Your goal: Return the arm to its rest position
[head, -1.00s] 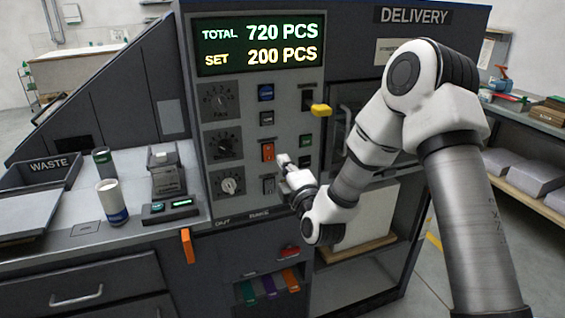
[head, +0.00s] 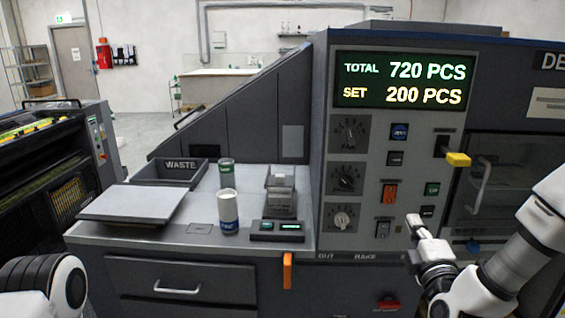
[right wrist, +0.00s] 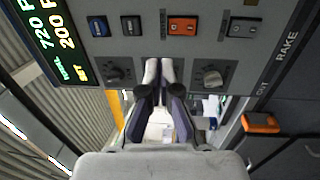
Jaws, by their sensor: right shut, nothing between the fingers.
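My right gripper (head: 414,222) is shut and empty, held in front of the lower part of the control panel (head: 362,215). In the right wrist view its two fingers (right wrist: 159,66) are together, with the panel's knobs and buttons behind them. I cannot tell from these views how close the fingertips are to the panel. My right arm (head: 520,255) comes in from the right edge. A part of my left arm (head: 45,285) shows at the lower left; its gripper is out of view.
The worktop holds a waste bin (head: 168,172), a white and blue can (head: 228,212), a dark green can (head: 226,175) and a small device (head: 280,203). A yellow lever (head: 458,159) and an orange handle (head: 287,271) stick out. Open floor lies left of the cabinet.

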